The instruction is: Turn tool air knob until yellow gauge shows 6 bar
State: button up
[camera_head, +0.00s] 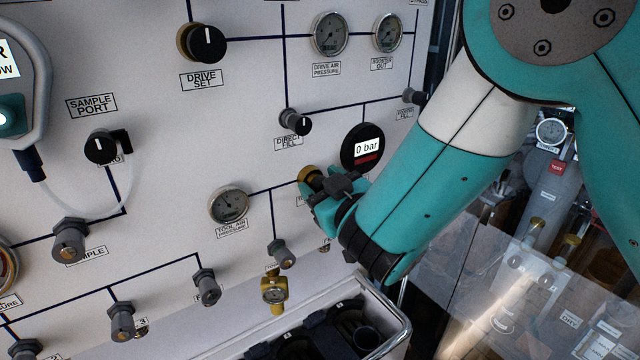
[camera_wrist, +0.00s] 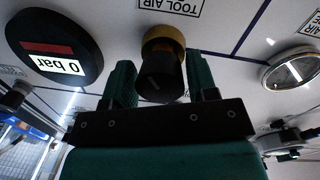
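The tool air knob, black with a brass collar (camera_wrist: 163,72), is between my gripper's two green fingers in the wrist view, below a "TOOL AIR" label. In the head view its brass collar (camera_head: 311,178) shows behind my gripper (camera_head: 325,192).
A black round display (camera_head: 362,146) reads "0 bar", close to my gripper; it also shows in the wrist view (camera_wrist: 55,48). The direct fill knob (camera_head: 296,122) sits above. Several grey ports line the lower panel. A metal-railed tray (camera_head: 397,322) stands below my gripper.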

jog(key=c, duration=0.6)
jog(key=shift+f+n+b, duration=0.1)
jog(key=shift+n+b, duration=0.45)
jog(key=shift+n, duration=0.65)
jog(key=shift+a+n, duration=0.1)
jog(key=shift+n, duration=0.9)
jog(key=o, duration=0.9)
jog(key=shift+o, duration=0.2)
jog(key=shift+s, duration=0.1)
